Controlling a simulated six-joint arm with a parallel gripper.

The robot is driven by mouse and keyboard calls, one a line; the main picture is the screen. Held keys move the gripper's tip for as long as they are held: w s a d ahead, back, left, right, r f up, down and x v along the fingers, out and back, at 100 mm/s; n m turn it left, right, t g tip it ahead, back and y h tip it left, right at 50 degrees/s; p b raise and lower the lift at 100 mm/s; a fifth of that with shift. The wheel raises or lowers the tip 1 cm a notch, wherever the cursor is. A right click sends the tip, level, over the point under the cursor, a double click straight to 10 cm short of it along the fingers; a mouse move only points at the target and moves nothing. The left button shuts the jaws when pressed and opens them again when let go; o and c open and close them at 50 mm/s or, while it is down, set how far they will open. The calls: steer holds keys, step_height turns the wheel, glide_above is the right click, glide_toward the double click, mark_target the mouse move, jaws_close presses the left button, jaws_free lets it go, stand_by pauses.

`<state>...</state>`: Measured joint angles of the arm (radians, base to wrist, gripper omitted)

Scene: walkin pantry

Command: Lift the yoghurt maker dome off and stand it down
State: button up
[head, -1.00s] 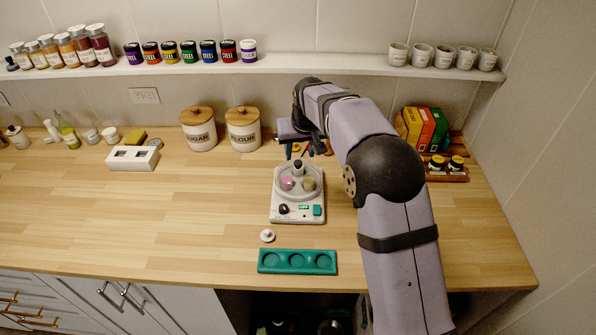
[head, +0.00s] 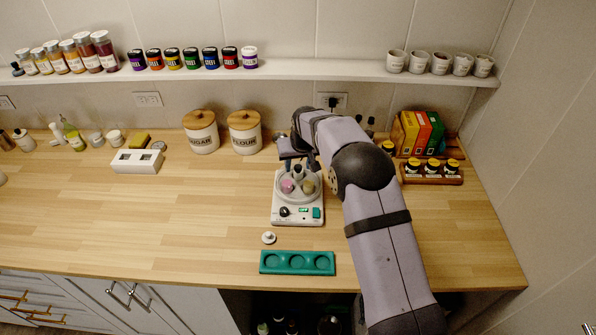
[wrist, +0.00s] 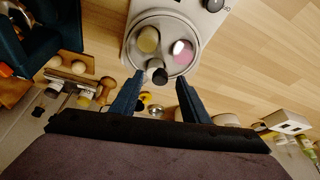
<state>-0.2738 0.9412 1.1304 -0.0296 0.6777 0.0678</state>
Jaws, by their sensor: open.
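The yoghurt maker (head: 297,212) is a white base with a dark dial, a green display and a teal button. Its clear dome (head: 280,188) sits on top, with a dark knob (head: 298,170) and pink and yellowish jars visible under it. In the wrist view the dome (wrist: 165,27) is ahead of the fingers, and the knob (wrist: 158,74) lies just beyond and between the fingertips. My gripper (wrist: 155,84) is open and empty, with a blue finger on each side of the knob's line. In the head view my gripper (head: 300,160) is just behind the dome, partly hidden by my arm.
A teal tray (head: 297,271) with three round recesses lies in front of the maker. A small white knobbed piece (head: 268,238) sits between them. Sugar (head: 201,135) and flour (head: 244,135) canisters stand behind left. A spice rack (head: 430,178) is at right. The left-front counter is clear.

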steer(key=shift+w+f, duration=0.1)
steer(key=shift+f, duration=0.2)
jaws_close()
steer(key=shift+r, duration=0.2)
steer(key=shift+r+b, duration=0.3)
steer(key=shift+b, duration=0.05)
step_height(320, 180, up, 9)
steer(key=b, duration=0.3)
steer(key=shift+r, duration=0.2)
steer(key=shift+r, duration=0.1)
